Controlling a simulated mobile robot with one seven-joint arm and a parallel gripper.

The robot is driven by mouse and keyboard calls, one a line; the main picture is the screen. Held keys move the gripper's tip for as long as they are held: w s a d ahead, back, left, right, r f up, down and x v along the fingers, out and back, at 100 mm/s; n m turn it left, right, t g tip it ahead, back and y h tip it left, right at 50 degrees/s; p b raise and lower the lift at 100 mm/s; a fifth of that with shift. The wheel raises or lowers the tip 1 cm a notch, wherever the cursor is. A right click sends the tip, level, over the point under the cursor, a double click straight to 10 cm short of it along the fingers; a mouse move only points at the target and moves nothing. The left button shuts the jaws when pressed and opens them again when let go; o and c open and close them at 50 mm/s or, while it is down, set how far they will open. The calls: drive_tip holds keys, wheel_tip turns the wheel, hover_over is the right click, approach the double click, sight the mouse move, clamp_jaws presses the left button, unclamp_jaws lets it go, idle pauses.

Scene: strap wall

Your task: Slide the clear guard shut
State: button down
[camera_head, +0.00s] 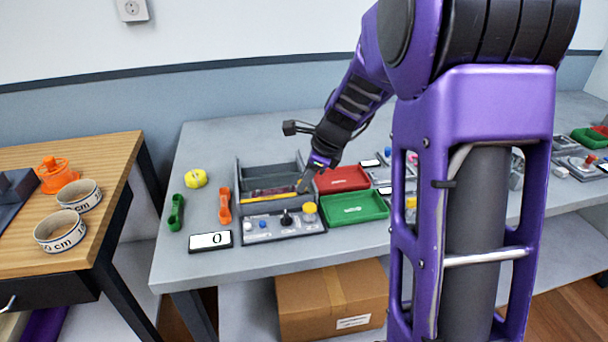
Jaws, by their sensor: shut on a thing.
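A grey station (240,185) stands on the table, with an open-topped bay at the back and a control panel (262,229) in front. The clear guard is hard to make out against the bay; a yellow and red strip (268,195) runs across the bay's front and seems to be its edge. My gripper (302,186) is at the right end of this strip, coming down from the upper right. It is shut on what looks like the guard's edge. The fingertips are small, so the exact contact is unclear.
A black knob (286,218) and a yellow button (309,208) sit on the panel below my gripper. Red (342,178) and green (354,208) trays stand close on the right. A display reading 0 (210,241) lies at front left. My arm hides the table's middle right.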

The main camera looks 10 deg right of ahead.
drive_tip(key=shift+s+f, duration=0.1)
drive_tip(key=shift+s, duration=0.1)
drive_tip(key=c, duration=0.7)
unclamp_jaws()
drive_tip(key=shift+o, duration=0.2)
drive_tip(key=p+v, duration=0.3)
drive_tip(key=v, duration=1.4)
drive_tip(key=shift+s+r+p, duration=0.2)
drive_tip(key=shift+r+p, duration=0.1)
drive_tip(key=shift+p, duration=0.05)
drive_tip(key=shift+w+d, duration=0.1)
